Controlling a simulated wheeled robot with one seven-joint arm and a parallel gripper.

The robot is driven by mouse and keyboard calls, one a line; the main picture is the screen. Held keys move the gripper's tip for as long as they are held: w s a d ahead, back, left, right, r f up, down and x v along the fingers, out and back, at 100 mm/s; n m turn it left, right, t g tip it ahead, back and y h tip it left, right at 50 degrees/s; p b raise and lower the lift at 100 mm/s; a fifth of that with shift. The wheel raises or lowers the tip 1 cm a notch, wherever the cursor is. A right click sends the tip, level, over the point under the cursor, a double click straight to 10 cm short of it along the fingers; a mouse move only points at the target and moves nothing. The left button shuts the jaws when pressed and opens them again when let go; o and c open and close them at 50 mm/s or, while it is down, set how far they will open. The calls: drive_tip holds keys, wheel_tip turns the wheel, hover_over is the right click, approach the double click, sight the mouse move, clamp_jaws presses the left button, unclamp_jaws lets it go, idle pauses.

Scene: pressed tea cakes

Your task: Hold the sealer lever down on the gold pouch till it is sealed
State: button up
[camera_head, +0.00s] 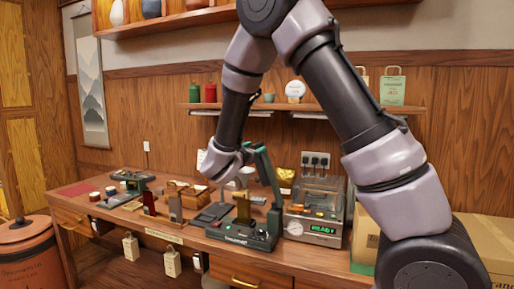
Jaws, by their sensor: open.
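A dark green bench device (240,236) stands near the table's front edge, with a raised green lever arm (268,176) slanting up to the left. A brass-coloured upright piece (243,207) stands on it. A machine with a clear lid, a dial and a green-lit display (315,226) stands to its right; I cannot tell for sure which device is the sealer. A crumpled gold pouch-like thing (286,175) shows behind, between the two. My gripper (243,156) is open, close to the lever's upper end; its fingers are small and partly hidden, and contact cannot be told.
The wooden table (130,212) holds small tins, a wooden rack (185,193) and dark trays to the left. Cardboard boxes (485,240) stand at the right. A shelf (330,107) with canisters and bags runs along the wall. Power plugs (315,160) are behind the machine.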

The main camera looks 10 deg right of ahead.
drive_tip(key=shift+x, duration=1.45)
clamp_jaws()
drive_tip(key=shift+s+f, duration=0.1)
drive_tip(key=shift+f, duration=0.05)
